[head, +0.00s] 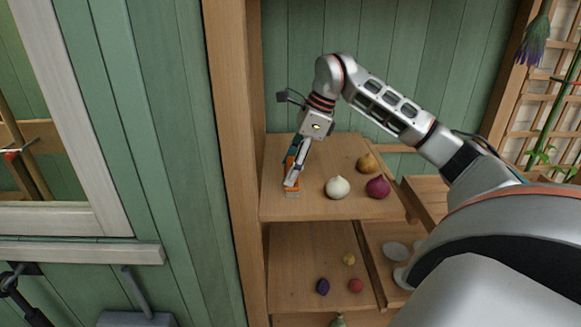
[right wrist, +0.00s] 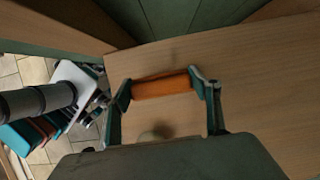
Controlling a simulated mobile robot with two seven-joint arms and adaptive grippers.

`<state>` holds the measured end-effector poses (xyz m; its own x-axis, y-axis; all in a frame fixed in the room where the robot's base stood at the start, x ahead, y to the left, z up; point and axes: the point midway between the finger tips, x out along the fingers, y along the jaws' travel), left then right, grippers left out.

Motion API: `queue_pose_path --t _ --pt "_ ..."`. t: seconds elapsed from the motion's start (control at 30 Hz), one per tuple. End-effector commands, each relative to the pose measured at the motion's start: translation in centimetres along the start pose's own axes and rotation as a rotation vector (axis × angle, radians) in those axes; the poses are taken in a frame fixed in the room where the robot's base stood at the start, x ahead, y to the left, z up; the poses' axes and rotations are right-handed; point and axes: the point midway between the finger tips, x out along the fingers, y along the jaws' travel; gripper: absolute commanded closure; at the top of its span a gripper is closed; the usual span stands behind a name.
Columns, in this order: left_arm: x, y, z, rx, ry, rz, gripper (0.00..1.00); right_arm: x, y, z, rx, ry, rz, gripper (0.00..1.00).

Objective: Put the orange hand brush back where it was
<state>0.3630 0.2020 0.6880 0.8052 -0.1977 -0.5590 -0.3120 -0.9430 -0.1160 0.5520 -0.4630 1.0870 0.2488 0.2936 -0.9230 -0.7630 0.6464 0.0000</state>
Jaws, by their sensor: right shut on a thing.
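The orange hand brush (head: 291,174) is at the left part of the upper wooden shelf (head: 320,208) in the head view. My right gripper (head: 294,178) reaches down over it from above and is shut on it. In the right wrist view the brush's orange part (right wrist: 161,85) lies between the two fingertips of my right gripper (right wrist: 163,86), over the wooden board. Whether the brush touches the shelf is hard to tell.
A white onion (head: 337,187), a purple onion (head: 378,187) and a brown onion (head: 367,163) sit right of the brush. A wooden post (head: 233,150) borders the shelf on the left. The lower shelf (head: 300,265) holds small round items. Bare shelf lies in front of the onions.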

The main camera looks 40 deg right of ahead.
Motion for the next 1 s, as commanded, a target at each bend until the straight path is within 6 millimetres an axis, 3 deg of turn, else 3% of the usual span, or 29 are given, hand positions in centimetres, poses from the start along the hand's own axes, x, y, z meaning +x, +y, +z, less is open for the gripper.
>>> queue_pose_path --t 0.27,0.3,0.33,0.77,1.0 --pt "0.0 -0.1 -0.1 0.000 0.002 -0.001 0.71 0.1 0.0 -0.1 0.000 0.000 0.000 0.65" --pt "-0.1 -0.1 -0.2 0.000 0.003 -0.001 0.71 0.1 0.0 -0.1 0.000 0.000 0.000 0.30" --pt "-0.1 -0.1 -0.2 0.000 0.004 -0.002 0.71 0.1 0.0 -0.1 0.000 0.000 0.000 0.23" --pt "-0.1 -0.1 -0.5 -0.001 0.009 -0.002 0.71 -0.3 0.0 0.1 0.000 -0.001 -0.001 0.21" --pt "-0.4 -0.2 -0.9 -0.001 0.007 -0.002 0.71 -4.2 -0.1 0.1 0.000 -0.002 -0.006 0.21"
